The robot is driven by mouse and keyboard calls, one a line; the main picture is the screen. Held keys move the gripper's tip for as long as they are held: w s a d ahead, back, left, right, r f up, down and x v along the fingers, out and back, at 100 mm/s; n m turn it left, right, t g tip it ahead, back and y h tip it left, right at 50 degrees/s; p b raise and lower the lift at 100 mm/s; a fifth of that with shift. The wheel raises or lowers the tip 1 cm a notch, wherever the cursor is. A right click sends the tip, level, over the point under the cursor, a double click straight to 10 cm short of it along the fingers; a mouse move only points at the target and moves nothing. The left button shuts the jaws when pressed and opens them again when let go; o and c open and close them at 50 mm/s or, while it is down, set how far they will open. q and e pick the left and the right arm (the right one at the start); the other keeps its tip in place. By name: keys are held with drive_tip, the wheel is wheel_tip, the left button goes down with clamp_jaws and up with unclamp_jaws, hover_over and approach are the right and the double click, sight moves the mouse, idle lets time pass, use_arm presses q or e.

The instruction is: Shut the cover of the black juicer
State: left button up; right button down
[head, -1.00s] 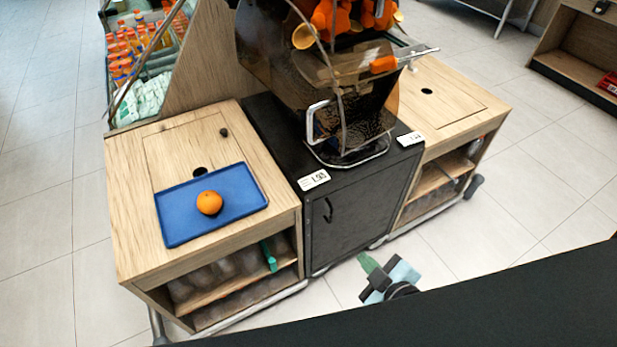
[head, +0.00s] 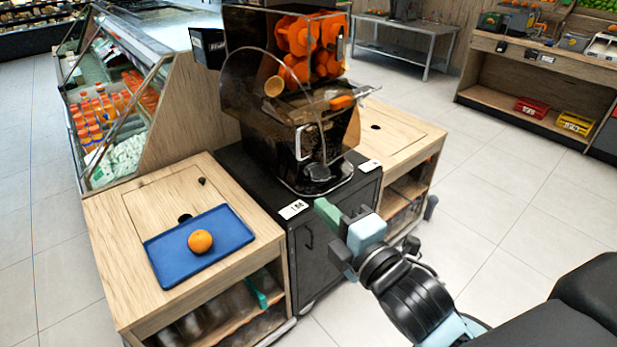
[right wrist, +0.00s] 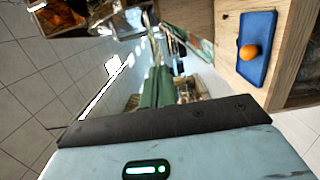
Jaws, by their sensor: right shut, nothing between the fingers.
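The black juicer (head: 262,133) stands on a black cabinet between two wooden counters in the head view. Its smoky see-through cover (head: 245,75) has a curved edge, and orange squeezing parts (head: 297,42) show at the upper front. A pale handle (head: 299,143) shows at the lower front. The cover's exact angle is hard to tell. My right gripper (head: 327,212) is shut and empty, with green fingers, in front of the cabinet, below and to the right of the juicer, apart from it. Its fingers also show in the right wrist view (right wrist: 158,88). My left gripper is out of view.
A blue tray (head: 165,270) with an orange (head: 200,241) lies on the left counter (head: 110,235). A glass cooler with bottles (head: 100,110) stands at the left. The right counter (head: 410,135) top is mostly clear. Tiled floor is free at the right.

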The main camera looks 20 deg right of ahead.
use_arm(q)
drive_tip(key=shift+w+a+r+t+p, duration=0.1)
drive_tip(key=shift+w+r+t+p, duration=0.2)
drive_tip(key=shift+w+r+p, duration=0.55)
use_arm(e)
drive_tip(key=w+d, duration=0.1)
drive_tip(key=w, duration=1)
drive_tip(key=shift+w+d, duration=0.25)
drive_tip(key=shift+w, duration=0.15)
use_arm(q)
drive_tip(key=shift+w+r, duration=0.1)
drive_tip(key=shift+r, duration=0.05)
use_arm(e)
drive_tip(key=shift+f, duration=0.1)
